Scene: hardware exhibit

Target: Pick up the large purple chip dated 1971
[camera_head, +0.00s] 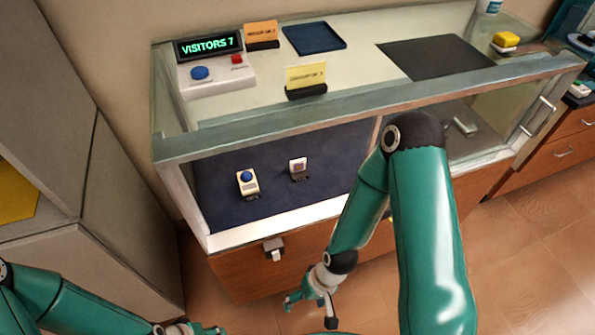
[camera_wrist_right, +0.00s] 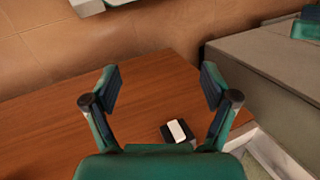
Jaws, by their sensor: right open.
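I cannot make out a purple chip dated 1971 in either view. A small pale square piece (camera_head: 298,166) stands on a dark holder inside the glass case (camera_head: 290,225); its markings are too small to read. My right gripper (camera_head: 311,308) is low in front of the case's wooden base, outside the glass. In the right wrist view the right gripper (camera_wrist_right: 162,87) is open and empty, its fingers wide apart before the wood. My left gripper (camera_head: 195,329) is at the bottom edge, partly cut off; its jaws do not show clearly.
On top are a VISITORS 7 counter (camera_head: 208,46), a button box (camera_head: 217,76), orange and yellow signs (camera_head: 306,76), a blue tray (camera_head: 314,38) and a dark mat (camera_head: 436,57). A black-and-white fitting (camera_head: 273,248) juts from the base.

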